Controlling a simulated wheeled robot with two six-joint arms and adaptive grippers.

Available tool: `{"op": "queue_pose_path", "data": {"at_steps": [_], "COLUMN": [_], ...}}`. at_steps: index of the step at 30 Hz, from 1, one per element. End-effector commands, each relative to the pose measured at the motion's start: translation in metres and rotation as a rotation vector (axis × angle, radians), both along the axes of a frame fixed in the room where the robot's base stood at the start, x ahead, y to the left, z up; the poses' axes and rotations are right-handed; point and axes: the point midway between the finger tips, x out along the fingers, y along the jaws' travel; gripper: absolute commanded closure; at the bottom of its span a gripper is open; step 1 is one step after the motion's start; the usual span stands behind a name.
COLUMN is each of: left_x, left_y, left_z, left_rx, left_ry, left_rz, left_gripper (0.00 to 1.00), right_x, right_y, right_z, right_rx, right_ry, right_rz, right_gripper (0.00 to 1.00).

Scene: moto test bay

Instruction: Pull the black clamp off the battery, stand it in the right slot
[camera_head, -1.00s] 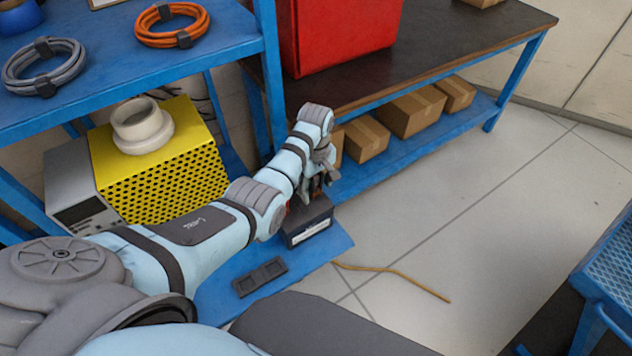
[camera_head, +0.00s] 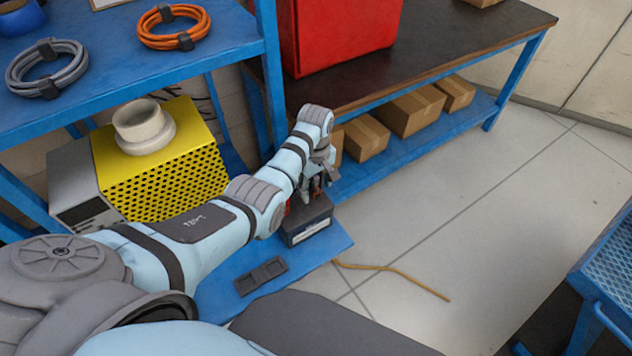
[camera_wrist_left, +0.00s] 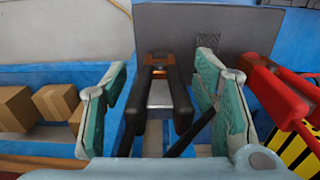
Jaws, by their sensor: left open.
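The black clamp (camera_wrist_left: 160,95) is in the left wrist view, its jaw end against the grey battery top (camera_wrist_left: 235,25). My left gripper (camera_wrist_left: 160,105) is open, with one teal-padded finger on each side of the clamp and gaps between. The red clamp (camera_wrist_left: 280,95) sits to the right, outside the fingers. In the head view, the dark battery (camera_head: 306,228) stands on a blue shelf, with my left gripper (camera_head: 318,188) just above it. The dark two-slot holder (camera_head: 262,276) lies in front of the battery, both slots looking empty. My right gripper is not in view.
A yellow perforated unit (camera_head: 165,175) stands at left beneath the blue shelf with the cable coils. Cardboard boxes (camera_head: 366,138) sit on the lower shelf behind. A thin tan cable (camera_head: 400,272) lies on the floor. Open floor is at right.

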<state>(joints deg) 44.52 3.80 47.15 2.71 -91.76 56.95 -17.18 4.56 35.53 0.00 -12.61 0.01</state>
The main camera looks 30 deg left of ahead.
Motion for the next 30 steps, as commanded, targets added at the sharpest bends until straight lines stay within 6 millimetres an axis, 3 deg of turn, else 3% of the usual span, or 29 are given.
{"op": "queue_pose_path", "data": {"at_steps": [2, 12, 30], "left_x": [0.000, 0.000, 0.000], "left_y": [0.000, 0.000, 0.000], "left_z": [0.000, -0.001, 0.015], "left_rx": [0.000, 0.000, 0.000], "left_ry": [0.000, 0.000, -0.001], "left_rz": [0.000, 0.000, 0.000], "left_gripper": [0.46, 1.00, 1.00], "right_x": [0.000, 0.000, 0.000], "right_y": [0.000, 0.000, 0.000], "right_z": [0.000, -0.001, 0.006], "right_rx": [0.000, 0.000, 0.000], "right_ry": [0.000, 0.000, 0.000], "right_rz": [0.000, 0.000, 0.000], "right_gripper": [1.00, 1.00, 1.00]}}
